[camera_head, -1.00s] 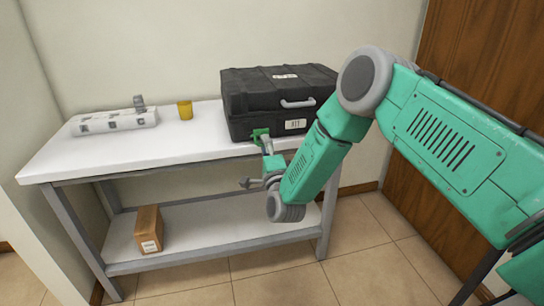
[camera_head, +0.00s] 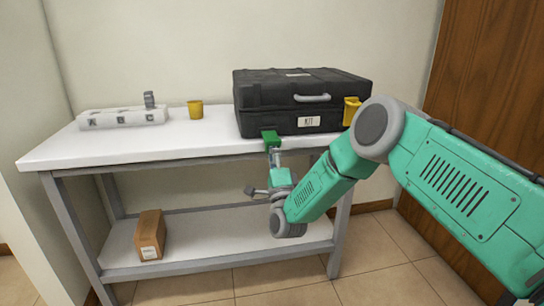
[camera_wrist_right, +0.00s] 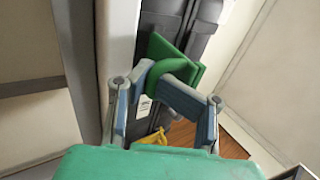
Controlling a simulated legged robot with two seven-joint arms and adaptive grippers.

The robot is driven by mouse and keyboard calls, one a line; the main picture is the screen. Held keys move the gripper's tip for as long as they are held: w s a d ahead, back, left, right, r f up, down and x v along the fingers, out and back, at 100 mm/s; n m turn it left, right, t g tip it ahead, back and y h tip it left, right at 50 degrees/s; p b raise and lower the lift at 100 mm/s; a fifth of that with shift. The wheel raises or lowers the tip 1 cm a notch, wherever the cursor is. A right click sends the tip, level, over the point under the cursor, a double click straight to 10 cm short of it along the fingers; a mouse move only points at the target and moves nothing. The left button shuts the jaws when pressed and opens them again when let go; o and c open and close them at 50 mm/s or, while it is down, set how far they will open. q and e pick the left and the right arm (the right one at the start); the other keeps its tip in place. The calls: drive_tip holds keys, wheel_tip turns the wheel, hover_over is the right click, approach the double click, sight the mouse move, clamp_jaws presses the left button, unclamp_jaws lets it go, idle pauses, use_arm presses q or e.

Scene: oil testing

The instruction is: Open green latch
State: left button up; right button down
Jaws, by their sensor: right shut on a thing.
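A black case (camera_head: 275,90) with a grey handle stands shut on the white table. The green latch (camera_head: 270,139) is at the lower left of its front. My right gripper (camera_head: 273,152) comes from below and is shut on the green latch. In the right wrist view, the latch (camera_wrist_right: 160,48) juts out at an angle from the dark case (camera_wrist_right: 162,20). The blue-grey fingers of my right gripper (camera_wrist_right: 168,78) are at the latch's near part. A yellow latch (camera_head: 352,110) is at the right of the case front. My left gripper is out of view.
A brown box (camera_head: 149,235) sits on the lower shelf. A wall is close behind the table.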

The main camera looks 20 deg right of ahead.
drive_tip(key=shift+d+f, duration=0.35)
drive_tip(key=shift+f, duration=0.15)
drive_tip(key=c, duration=1.6)
unclamp_jaws()
drive_tip(key=shift+f, duration=0.1)
drive_tip(key=shift+w+d+f+g, duration=0.1)
drive_tip(key=shift+d+g, duration=0.05)
drive_tip(key=shift+g, duration=0.15)
drive_tip(key=shift+d, duration=0.1)
drive_tip(key=shift+r, duration=0.2)
drive_tip(key=v, duration=1.2)
drive_tip(key=shift+f, duration=0.35)
drive_tip(key=shift+w, duration=0.1)
